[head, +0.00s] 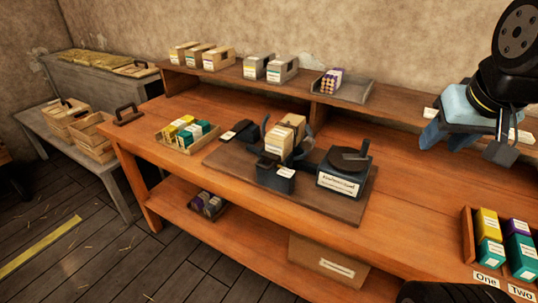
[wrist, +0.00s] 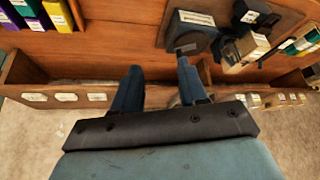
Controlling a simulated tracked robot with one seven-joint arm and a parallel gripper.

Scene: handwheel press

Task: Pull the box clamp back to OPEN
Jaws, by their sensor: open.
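In the head view, a dark clamp fixture (head: 273,177) stands on a brown board (head: 225,160) on the bench, with blue-grey curved pieces around upright tan boxes (head: 285,138). Right of it is a dark block with a crank-like handle (head: 349,160) and a white label too small to read. Which part is the clamp's lever, and its position, I cannot tell. My gripper (head: 466,143) is above the bench at the right, well apart from the fixture. In the wrist view its two blue fingers (wrist: 157,72) are spread and empty; the handle block (wrist: 190,42) and boxes (wrist: 252,46) are upper right.
A raised back shelf (head: 240,78) holds several card boxes and a grey tray (head: 355,92). A tray of coloured boxes (head: 185,135) stands left of the board. A wooden rack (head: 468,235) marked One and Two is at the front right. Bench between board and rack is clear.

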